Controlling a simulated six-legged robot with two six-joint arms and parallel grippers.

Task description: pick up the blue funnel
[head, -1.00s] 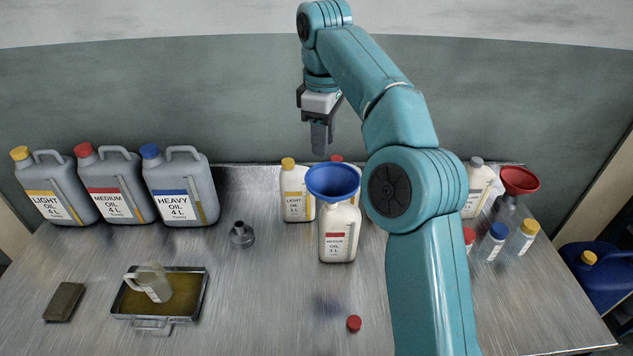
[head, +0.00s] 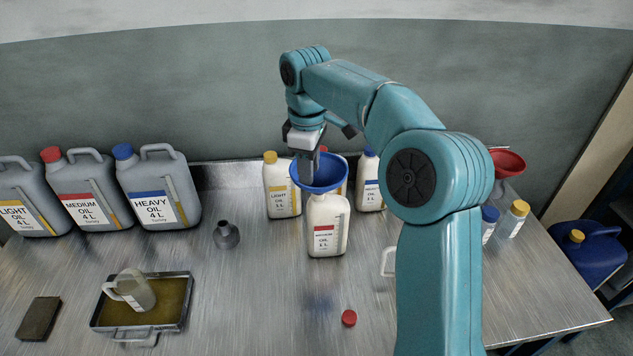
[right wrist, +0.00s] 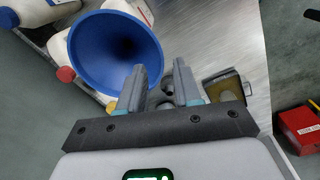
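The blue funnel (head: 327,178) sits upright in the neck of a white Medium Oil 1 L bottle (head: 327,226) near the middle of the table. My right gripper (head: 306,175) points down at the funnel's left part, overlapping its rim in the head view. In the right wrist view the blue funnel (right wrist: 112,48) fills the upper left, and my right gripper (right wrist: 159,74) is open. One finger overlaps the funnel's rim and the other is just outside it; contact cannot be told. My left gripper is not in view.
A Light Oil bottle (head: 282,188) and a blue-capped bottle (head: 369,182) stand close to the funnel's bottle. A red funnel (head: 506,163) is at right. Large canisters (head: 158,190) stand left.

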